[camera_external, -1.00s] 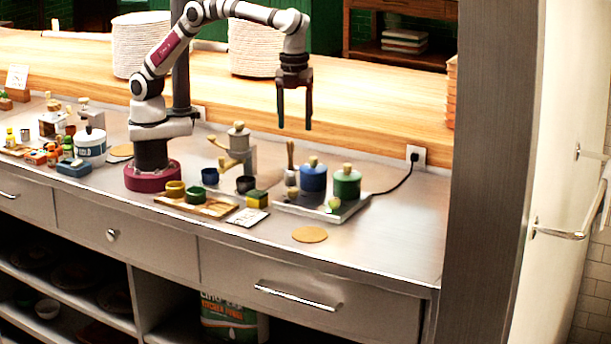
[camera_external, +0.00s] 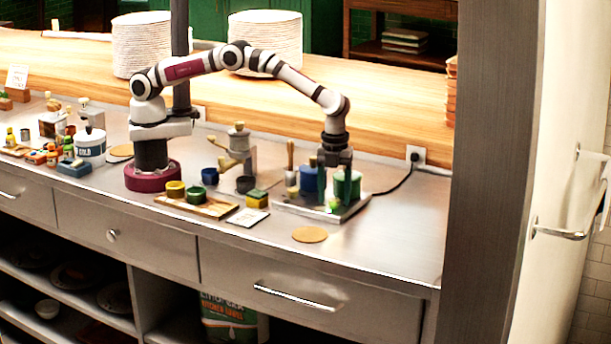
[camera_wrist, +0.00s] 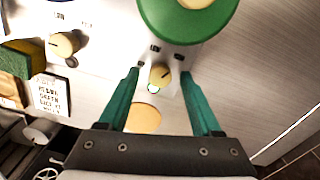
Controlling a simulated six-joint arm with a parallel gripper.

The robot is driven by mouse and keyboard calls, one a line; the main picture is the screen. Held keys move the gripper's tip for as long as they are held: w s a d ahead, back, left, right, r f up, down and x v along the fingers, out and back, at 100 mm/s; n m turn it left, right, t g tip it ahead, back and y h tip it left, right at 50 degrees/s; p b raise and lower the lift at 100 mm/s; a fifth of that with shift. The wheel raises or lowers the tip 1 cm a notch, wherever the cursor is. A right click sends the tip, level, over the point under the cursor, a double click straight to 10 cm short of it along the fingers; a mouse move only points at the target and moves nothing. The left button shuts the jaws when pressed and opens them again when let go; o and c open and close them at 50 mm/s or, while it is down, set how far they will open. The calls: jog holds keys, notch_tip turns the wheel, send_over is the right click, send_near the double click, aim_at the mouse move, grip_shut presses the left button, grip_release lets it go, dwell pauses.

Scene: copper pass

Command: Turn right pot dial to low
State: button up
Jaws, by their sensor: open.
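The right pot is green (camera_external: 355,186) and stands on the right of a silver hot plate (camera_external: 289,208). In the wrist view the green pot (camera_wrist: 185,22) is at the top, with the cream right dial (camera_wrist: 160,76) just in front of it. A dark pointer line shows on the dial's upper right; small labels beside it are too small to read. My gripper (camera_external: 334,201) points down at the front of the green pot. Its green fingers (camera_wrist: 160,103) are open, one on each side of the dial, apparently apart from it. The dial's height relative to the fingertips is unclear.
The blue pot (camera_external: 308,179) stands left, with its cream left dial (camera_wrist: 63,44) in front. A small pale light (camera_wrist: 153,89) sits below the right dial. A round tan coaster (camera_external: 310,235) lies in front, and a yellow-green sponge (camera_external: 257,198) left. Counter to the right is clear.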

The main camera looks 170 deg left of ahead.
jog(key=shift+f, duration=0.15)
grip_shut()
jog(key=shift+n, duration=0.3)
jog(key=n, duration=0.5)
jog(key=shift+n, duration=0.3)
jog(key=n, duration=0.5)
jog(key=shift+w+n, duration=0.1)
jog(key=shift+n, duration=0.3)
dwell(0.4)
grip_release()
